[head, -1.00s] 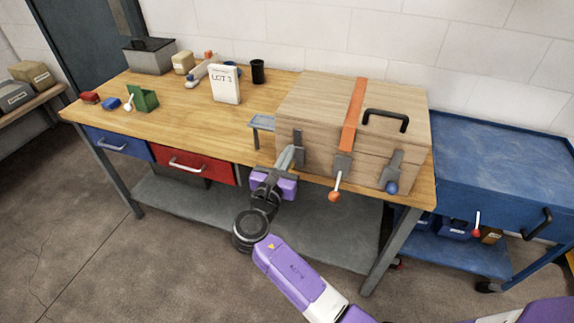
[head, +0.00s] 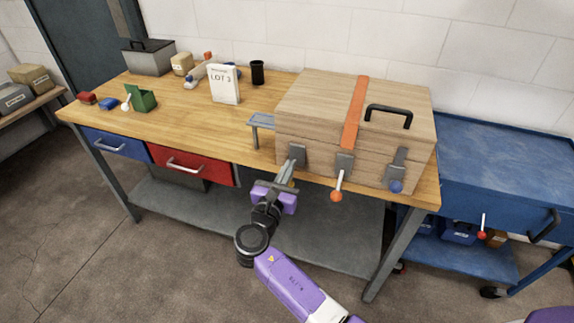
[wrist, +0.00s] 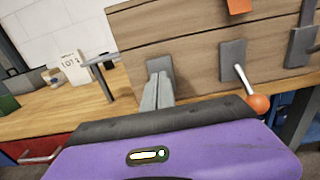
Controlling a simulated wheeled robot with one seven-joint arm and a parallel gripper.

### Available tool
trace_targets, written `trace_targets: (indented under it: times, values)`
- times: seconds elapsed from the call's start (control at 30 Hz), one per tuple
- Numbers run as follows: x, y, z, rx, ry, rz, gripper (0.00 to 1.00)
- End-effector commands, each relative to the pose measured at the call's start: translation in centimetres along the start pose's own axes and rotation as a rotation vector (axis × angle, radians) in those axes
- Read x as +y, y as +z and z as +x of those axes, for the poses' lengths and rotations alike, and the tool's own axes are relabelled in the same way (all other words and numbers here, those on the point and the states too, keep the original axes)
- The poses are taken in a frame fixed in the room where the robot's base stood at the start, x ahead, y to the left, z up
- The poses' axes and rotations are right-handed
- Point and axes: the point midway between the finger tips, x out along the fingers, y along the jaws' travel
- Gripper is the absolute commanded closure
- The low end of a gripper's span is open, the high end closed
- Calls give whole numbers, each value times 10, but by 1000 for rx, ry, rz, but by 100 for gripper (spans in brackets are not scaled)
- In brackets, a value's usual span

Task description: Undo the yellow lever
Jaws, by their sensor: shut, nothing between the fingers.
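A wooden case (head: 320,115) with an orange strap and black handle stands at the right end of the workbench. Its front has a left grey latch plate (head: 298,152), a middle lever with an orange-red ball (head: 336,196), and a right latch with a blue ball (head: 396,186). In the wrist view the fingers (wrist: 160,80) overlap that plate (wrist: 160,66); contact cannot be told.
A small grey-blue stand (head: 262,120) is left of the case. The workbench (head: 190,125) also holds a LOT 3 sign (head: 223,84), a black cup (head: 257,72) and a green box (head: 142,99). A blue cart (head: 490,160) stands at the right.

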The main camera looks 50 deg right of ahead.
Motion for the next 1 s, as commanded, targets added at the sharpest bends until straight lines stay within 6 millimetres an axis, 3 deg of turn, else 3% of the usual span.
trace_targets:
  times: [0.47,1.0]
  values:
    - [1,15,-23,-1,2,0,100]
    - [1,15,-87,-1,3,0,100]
